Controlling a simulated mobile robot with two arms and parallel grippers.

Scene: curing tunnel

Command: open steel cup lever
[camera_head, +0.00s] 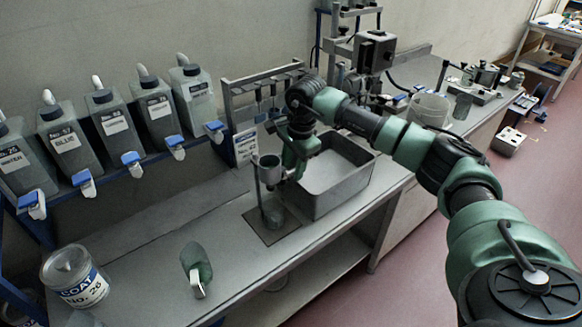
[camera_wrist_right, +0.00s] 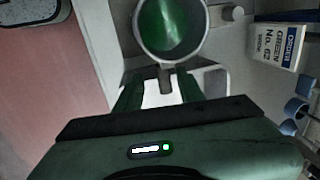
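The steel cup (camera_head: 269,167) is held on a thin upright stand over the bench, left of the grey basin. In the right wrist view the cup (camera_wrist_right: 170,25) is seen from above, with a green inside. Its short grey lever (camera_wrist_right: 166,78) points toward my right gripper (camera_wrist_right: 160,92). The two green fingers are apart, one on each side of the lever, and I see no clear contact. In the head view my right gripper (camera_head: 290,173) is right beside the cup and partly hidden by my arm. My left gripper is not in view.
A small clear vessel (camera_head: 273,212) stands under the cup on a dark plate. The grey basin (camera_head: 335,190) is close on the right. Several labelled bottles (camera_head: 110,120) line the wall rack.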

